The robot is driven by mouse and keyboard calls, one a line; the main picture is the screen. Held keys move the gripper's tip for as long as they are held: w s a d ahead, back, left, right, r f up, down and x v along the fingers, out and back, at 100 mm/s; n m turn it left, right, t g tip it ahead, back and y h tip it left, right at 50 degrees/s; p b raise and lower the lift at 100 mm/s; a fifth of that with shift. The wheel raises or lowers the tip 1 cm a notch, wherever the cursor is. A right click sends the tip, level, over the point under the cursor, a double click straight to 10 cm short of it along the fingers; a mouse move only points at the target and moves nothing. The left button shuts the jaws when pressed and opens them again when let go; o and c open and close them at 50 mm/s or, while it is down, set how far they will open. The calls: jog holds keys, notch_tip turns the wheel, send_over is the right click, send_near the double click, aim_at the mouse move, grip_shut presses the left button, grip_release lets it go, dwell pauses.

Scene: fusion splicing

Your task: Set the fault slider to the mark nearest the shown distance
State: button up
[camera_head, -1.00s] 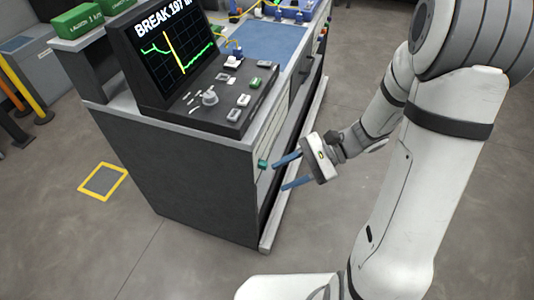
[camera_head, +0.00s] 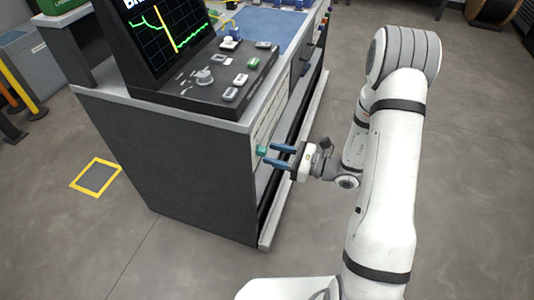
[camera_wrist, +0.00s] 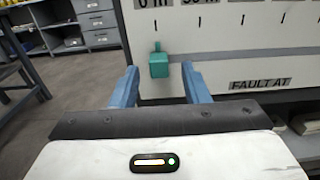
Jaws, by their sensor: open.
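The fault slider's green knob (camera_wrist: 158,65) sits on the white scale panel (camera_wrist: 220,60) in the wrist view, just under the tick of the "0 m" label. A label that looks like "50 m" is to its right; further ticks show, their labels cut off. A "FAULT AT" plate (camera_wrist: 259,84) is below right. In the head view the knob (camera_head: 261,151) shows on the bench's side. My gripper (camera_head: 269,154) is open, its blue fingers pointing at the knob, one on either side of it in the wrist view. Contact is not visible. The screen's (camera_head: 165,35) distance text is cut off now.
The console (camera_head: 205,85) with knobs and buttons stands on the bench above the slider. A blue mat (camera_head: 265,38) lies behind it. Open floor surrounds the bench, with a yellow floor square (camera_head: 95,178) at left. Shelves with grey bins (camera_wrist: 97,22) stand in the background.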

aim_at(262, 150)
jog(key=shift+x, duration=1.1)
grip_shut()
jog(key=shift+a, duration=0.1)
